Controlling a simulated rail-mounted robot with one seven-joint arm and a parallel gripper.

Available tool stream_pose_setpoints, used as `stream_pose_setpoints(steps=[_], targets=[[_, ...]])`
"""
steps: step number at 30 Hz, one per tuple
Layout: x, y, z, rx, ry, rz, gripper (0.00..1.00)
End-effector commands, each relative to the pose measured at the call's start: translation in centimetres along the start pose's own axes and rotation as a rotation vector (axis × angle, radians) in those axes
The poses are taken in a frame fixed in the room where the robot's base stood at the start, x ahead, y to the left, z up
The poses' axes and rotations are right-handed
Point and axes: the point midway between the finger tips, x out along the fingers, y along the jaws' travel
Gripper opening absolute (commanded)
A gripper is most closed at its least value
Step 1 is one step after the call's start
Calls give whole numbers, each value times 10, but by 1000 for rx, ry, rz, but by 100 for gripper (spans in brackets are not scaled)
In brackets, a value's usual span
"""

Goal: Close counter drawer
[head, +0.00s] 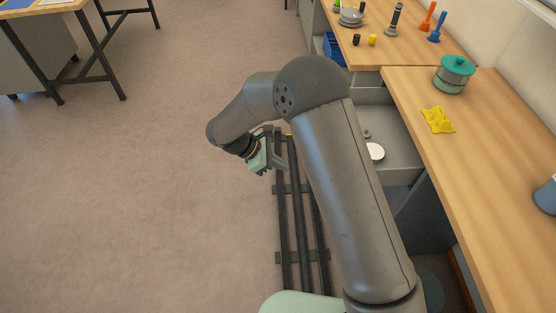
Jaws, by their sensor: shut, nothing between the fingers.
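The counter drawer (402,157) is a grey open box, pulled out from under the wooden counter (478,155). A white round object (376,151) and a small grey object lie in it. My arm crosses in front of the drawer and hides its front and handle. My gripper (279,160) is shut and empty. It hangs above the floor to the left of the drawer, on the other side of my arm, apart from the drawer.
The farther counter holds dishes and tools. Dark rails (290,220) run along the floor. The floor to the left is clear up to a desk (45,25).

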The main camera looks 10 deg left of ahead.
Motion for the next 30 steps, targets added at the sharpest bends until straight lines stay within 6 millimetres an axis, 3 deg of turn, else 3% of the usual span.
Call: stream_pose_setpoints(steps=[6, 12, 19, 30], targets=[[48, -1, 2, -1, -1, -6, 0], [74, -1, 18, 2, 0, -3, 0], [87, -1, 28, 1, 1, -1, 0], [88, 0, 29, 2, 1, 0, 0]])
